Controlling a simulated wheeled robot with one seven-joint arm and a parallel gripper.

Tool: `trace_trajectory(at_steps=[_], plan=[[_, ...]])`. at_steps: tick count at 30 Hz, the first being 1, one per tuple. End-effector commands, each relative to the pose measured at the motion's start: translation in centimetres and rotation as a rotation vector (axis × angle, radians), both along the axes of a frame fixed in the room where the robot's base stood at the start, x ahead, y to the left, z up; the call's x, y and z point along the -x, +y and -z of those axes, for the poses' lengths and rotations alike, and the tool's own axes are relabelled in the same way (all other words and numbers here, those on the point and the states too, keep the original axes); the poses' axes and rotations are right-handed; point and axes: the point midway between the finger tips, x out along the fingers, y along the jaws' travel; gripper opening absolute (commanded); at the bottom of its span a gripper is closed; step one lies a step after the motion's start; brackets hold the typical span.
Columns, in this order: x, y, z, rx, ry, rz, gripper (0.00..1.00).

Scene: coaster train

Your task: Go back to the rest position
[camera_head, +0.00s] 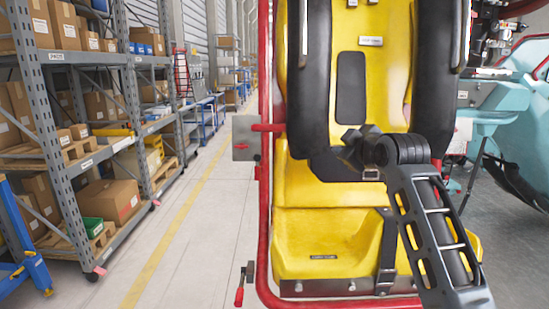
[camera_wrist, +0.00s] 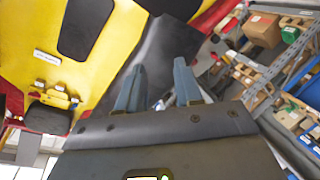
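A yellow coaster seat (camera_head: 300,235) with black padded shoulder restraints (camera_head: 437,70) fills the centre of the head view. My arm reaches up from the lower right in front of it. My gripper's end is mostly hidden behind my wrist in the head view. In the wrist view my gripper (camera_wrist: 160,66) has its two blue-grey fingers apart, with nothing seen held between them. A black padded restraint (camera_wrist: 165,45) lies beyond the fingers, and the yellow seat (camera_wrist: 28,45) is at the left. Whether the fingers touch the restraint cannot be told.
A red tube frame (camera_head: 264,210) edges the seat on its left, with a red-handled lever (camera_head: 240,296) low beside it. Shelves with cardboard boxes (camera_head: 108,200) line the left. The floor aisle between is clear. A teal car body (camera_head: 510,110) stands at the right.

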Motion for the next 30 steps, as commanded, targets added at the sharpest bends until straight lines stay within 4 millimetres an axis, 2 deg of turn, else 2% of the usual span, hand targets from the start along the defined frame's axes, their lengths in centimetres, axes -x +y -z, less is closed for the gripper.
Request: trace_trajectory(at_steps=[1, 6, 11, 15, 21, 25, 30], plan=[[1.3, 0.2, 3.0, -0.03, 0.013, 0.007, 0.35], [5.6, 0.3, 10.4, -0.136, 0.031, 0.039, 0.35], [10.6, 0.4, 16.5, -0.227, 0.044, 0.072, 0.35], [15.5, 0.3, 21.0, -0.301, 0.057, 0.105, 0.35], [23.3, 0.0, 26.1, -0.401, 0.072, 0.155, 0.35], [28.7, -0.4, 28.5, -0.458, 0.082, 0.188, 0.35], [35.9, -0.9, 30.3, -0.526, 0.091, 0.229, 0.35]])
